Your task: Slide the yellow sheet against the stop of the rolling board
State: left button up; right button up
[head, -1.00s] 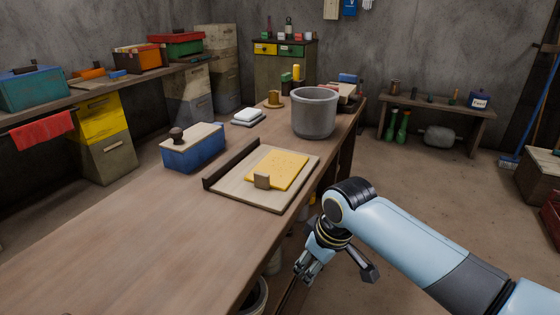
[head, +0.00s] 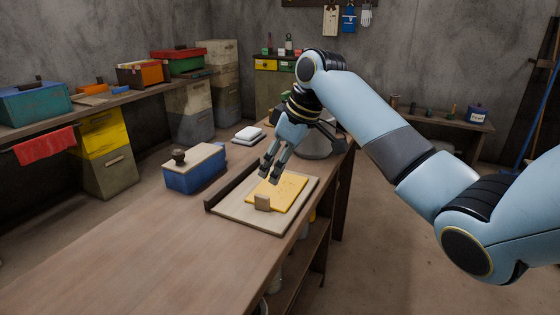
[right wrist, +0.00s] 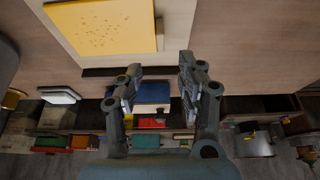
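The yellow sheet (head: 286,192) lies flat on the pale rolling board (head: 249,218), with small darker specks on it. The dark stop (head: 226,190) runs along the board's left edge; a strip of bare board separates it from the sheet. My right gripper (head: 269,179) is open and empty, pointing down above the stop side of the sheet. In the right wrist view its fingers (right wrist: 160,66) are apart, with the sheet (right wrist: 105,27) and stop (right wrist: 105,72) beyond. My left gripper is out of view.
A blue box with a wooden lid (head: 194,172) stands left of the board. A white block (head: 249,134) lies farther back. My right arm partly hides a grey pot (head: 318,150) behind the board. The near bench top is clear.

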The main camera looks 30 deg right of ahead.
aim_at(263, 196)
jog(key=b+x, duration=0.1)
jog(key=x, duration=0.8)
jog(key=shift+s, duration=0.1)
jog(key=shift+c, duration=0.4)
grip_shut()
